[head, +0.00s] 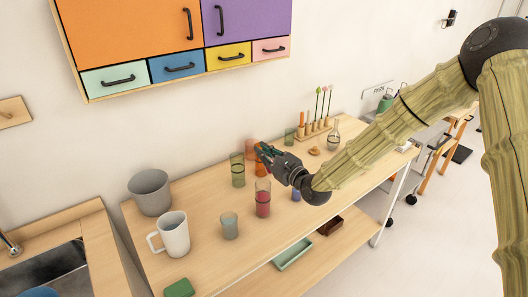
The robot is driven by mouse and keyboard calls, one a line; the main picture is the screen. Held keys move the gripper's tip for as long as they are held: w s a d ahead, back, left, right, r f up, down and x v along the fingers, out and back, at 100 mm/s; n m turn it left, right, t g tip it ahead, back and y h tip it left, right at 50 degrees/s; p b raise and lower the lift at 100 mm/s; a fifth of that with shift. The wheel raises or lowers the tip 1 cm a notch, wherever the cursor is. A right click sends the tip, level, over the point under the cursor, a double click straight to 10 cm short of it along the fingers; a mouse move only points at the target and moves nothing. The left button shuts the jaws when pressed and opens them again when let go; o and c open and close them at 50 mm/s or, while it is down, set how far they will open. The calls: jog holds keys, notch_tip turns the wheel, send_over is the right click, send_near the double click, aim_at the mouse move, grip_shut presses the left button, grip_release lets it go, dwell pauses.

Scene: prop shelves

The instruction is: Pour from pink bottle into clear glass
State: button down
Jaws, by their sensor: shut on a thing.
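My gripper (261,152) is at the middle of the table, above its top, with its fingers pointing left. It is shut on a salmon-pink see-through thing (250,146) that looks like the pink bottle; the fingers hide much of it. An orange-red see-through piece shows just below the fingers, and I cannot tell whether it is part of the same thing. A tall clear glass (262,190) with pink-red in its lower part stands upright on the table, just below the gripper in the picture and apart from it.
A green glass (238,170) stands left of the gripper, and a grey-blue glass (229,226) nearer the front. A white mug (172,233) and grey bucket (149,192) stand on the left. A flask (334,139) and test-tube rack (315,130) are at the right. Drawers (195,65) hang above.

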jog(key=shift+m, duration=0.5)
jog(key=shift+w+b, duration=0.1)
jog(key=shift+b, duration=1.8)
jog(key=shift+w+d+m+p, duration=0.7)
jog(key=shift+w+d+m, duration=0.55)
jog(key=shift+d, duration=0.15)
jog(key=shift+w+d+f+b, duration=0.15)
jog(key=shift+w+d+b, duration=0.05)
jog(key=shift+b, duration=0.2)
jog(key=shift+w+d+m+b, duration=0.25)
jog(key=shift+m+b, duration=0.1)
jog(key=shift+b, duration=0.2)
